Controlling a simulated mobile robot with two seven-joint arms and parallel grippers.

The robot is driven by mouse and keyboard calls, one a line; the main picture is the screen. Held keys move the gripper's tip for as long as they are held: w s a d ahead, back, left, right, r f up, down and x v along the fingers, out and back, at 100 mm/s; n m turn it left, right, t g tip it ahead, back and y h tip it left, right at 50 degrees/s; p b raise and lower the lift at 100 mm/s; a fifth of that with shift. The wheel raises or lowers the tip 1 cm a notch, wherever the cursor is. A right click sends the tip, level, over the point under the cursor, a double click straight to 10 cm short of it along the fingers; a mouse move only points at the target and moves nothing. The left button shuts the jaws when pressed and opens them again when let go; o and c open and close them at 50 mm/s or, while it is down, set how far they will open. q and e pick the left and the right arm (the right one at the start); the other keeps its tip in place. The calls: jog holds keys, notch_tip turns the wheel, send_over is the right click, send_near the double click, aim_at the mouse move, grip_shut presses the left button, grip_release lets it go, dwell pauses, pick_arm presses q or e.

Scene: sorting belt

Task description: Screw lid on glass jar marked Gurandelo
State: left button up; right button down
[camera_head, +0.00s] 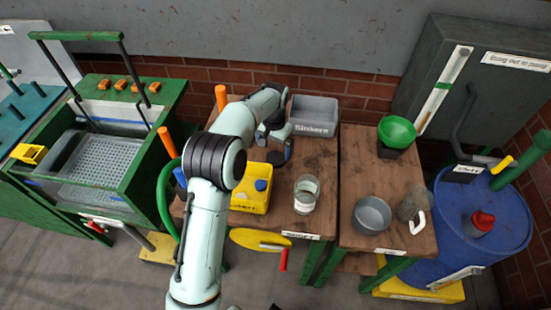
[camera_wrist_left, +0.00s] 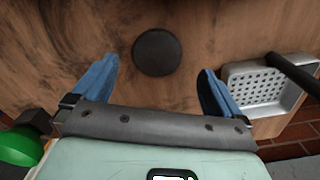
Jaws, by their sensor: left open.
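A clear glass jar (camera_head: 306,193) with pale contents stands upright on the wooden table, its top seemingly open; its marking is not readable. My left gripper (camera_head: 280,155) is over the table, behind and left of the jar. In the left wrist view its blue fingers (camera_wrist_left: 158,74) are open, with nothing between them. A flat dark round disc (camera_wrist_left: 157,52), which looks like a lid, lies on the wood just ahead of the fingertips. I cannot make out the disc clearly in the head view. My right gripper is not in view.
A grey Sinkers bin (camera_head: 313,117) stands at the back. A metal pot (camera_head: 371,215) and green funnel (camera_head: 396,133) are on the right table. A perforated metal basket (camera_wrist_left: 262,90) lies right of the fingers.

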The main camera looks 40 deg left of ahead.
aim_at(275, 159)
pick_arm(q)
notch_tip(275, 159, down, 4)
jog(key=shift+s+d+f, duration=0.1)
jog(key=shift+d, duration=0.05)
dwell(0.3)
jog(key=c, duration=1.1)
